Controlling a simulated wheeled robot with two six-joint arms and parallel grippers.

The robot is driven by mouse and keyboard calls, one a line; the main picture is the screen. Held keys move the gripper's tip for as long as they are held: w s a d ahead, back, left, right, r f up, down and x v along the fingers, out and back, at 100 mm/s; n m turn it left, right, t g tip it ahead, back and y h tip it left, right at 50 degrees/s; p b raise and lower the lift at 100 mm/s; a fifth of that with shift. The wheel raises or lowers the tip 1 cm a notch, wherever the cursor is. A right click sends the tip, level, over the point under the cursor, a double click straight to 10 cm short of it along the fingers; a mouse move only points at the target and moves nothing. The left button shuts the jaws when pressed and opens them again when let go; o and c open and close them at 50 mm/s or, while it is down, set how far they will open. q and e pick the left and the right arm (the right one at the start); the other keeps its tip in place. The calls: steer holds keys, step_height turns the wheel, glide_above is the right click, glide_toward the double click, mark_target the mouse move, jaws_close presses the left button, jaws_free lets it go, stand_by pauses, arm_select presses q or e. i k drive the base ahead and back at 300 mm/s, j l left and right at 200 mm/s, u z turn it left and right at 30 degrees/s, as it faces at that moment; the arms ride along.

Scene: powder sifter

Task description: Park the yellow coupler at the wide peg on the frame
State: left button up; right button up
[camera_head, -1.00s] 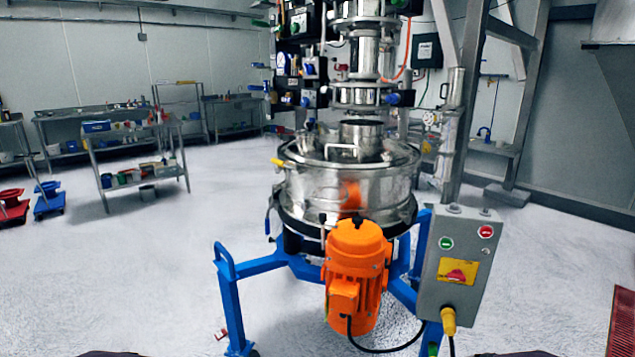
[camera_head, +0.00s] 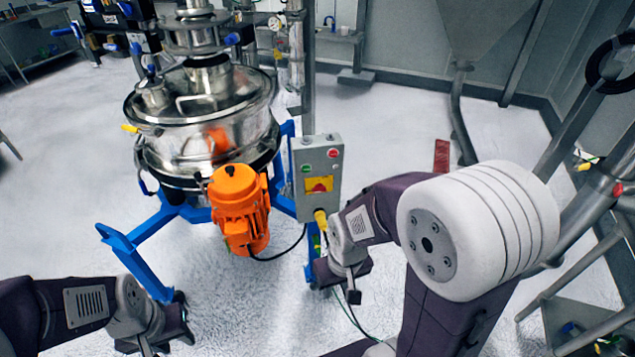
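The yellow coupler (camera_head: 321,219) is at the underside of the grey control box (camera_head: 318,175), in the middle of the view. The blue frame (camera_head: 122,246) stands under the steel sifter; I cannot make out the wide peg on it. My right gripper (camera_head: 342,279) is just below and slightly right of the coupler, pointing down by the frame's right leg; contact with the coupler does not show. My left gripper (camera_head: 160,325) is low at the left, in front of the frame's left leg and away from the coupler. The finger gaps of both grippers are unclear.
The steel sifter (camera_head: 200,140) and its orange motor (camera_head: 239,205) stand left of the control box. A dark cable (camera_head: 285,252) loops below the motor. A steel stand (camera_head: 575,300) is at the right edge. The floor between is open.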

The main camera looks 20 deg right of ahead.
mark_target(320, 216)
steer(key=z, duration=0.8)
